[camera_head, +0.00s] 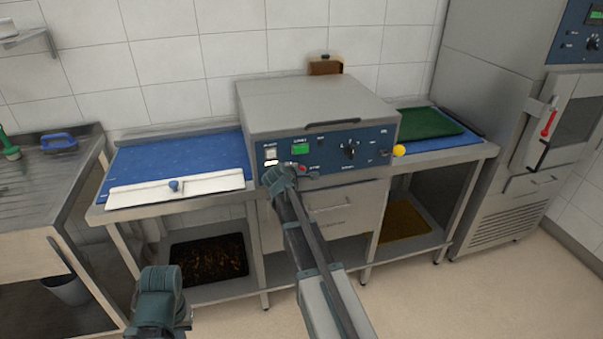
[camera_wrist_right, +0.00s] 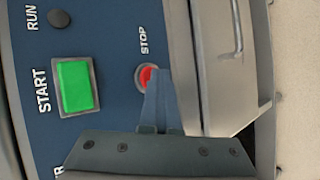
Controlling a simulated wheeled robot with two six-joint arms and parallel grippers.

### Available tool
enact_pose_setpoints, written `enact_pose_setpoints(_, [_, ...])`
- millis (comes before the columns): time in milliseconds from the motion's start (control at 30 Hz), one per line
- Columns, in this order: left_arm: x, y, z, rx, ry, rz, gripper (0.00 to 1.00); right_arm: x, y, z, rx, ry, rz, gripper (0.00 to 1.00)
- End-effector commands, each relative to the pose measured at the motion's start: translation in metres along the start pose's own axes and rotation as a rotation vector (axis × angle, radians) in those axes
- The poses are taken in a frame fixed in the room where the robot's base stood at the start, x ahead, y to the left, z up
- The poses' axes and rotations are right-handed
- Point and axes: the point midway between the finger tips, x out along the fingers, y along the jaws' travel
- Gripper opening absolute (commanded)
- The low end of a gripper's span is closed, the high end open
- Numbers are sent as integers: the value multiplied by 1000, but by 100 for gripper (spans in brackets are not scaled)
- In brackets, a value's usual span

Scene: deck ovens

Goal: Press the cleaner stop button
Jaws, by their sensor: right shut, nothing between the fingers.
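The stop button is a small red round button (camera_wrist_right: 148,76) in a grey ring, labelled STOP, on the blue control panel (camera_head: 335,155) of the steel machine. In the head view the red button (camera_head: 304,169) sits below a green one. My right gripper (camera_wrist_right: 157,76) is shut and empty. Its fingertips overlap part of the red button in the right wrist view; I cannot tell whether they touch it. In the head view my right gripper (camera_head: 296,169) is at the panel, just left of the red button. My left arm shows at the lower left, its jaws out of sight.
A green START button (camera_wrist_right: 75,86) and a dark RUN button (camera_wrist_right: 60,19) are close by on the panel. A blue mat (camera_head: 190,155) and a green board (camera_head: 425,123) flank the machine. Open floor lies in front.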

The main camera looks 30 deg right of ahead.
Motion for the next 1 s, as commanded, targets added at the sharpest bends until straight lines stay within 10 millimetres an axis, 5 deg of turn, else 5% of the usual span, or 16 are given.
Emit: enact_pose_setpoints(1000, [0,0,0,0,0,0,0,-20,-15,14,0,0,0,0])
